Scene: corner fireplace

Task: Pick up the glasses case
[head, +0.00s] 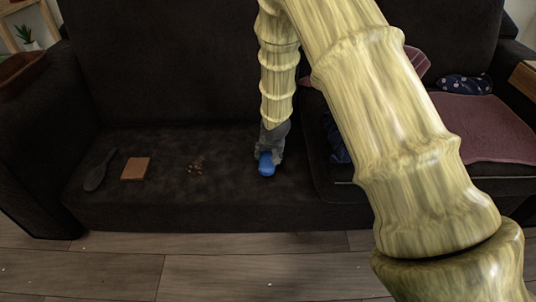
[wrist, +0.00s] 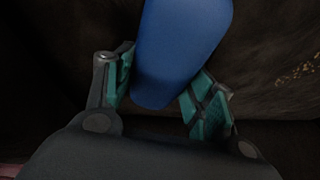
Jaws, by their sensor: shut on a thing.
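The glasses case is a smooth blue rounded object. In the head view the blue glasses case (head: 266,165) shows at the lower end of my arm, over the sofa seat near its front. In the wrist view the glasses case (wrist: 183,45) lies lengthwise between the two teal-padded fingers of my gripper (wrist: 160,95). My gripper is shut on the case, though a small gap seems to show beside the left finger. In the head view my gripper (head: 270,145) covers the upper part of the case. I cannot tell whether the case touches the seat.
On the dark sofa (head: 160,190) lie a dark brush-like object (head: 98,172), a brown block (head: 136,168) and a cluster of small bits (head: 196,167). A pink cloth (head: 475,125) and a dotted blue item (head: 465,84) lie at right. Seat room is free between the bits and my gripper.

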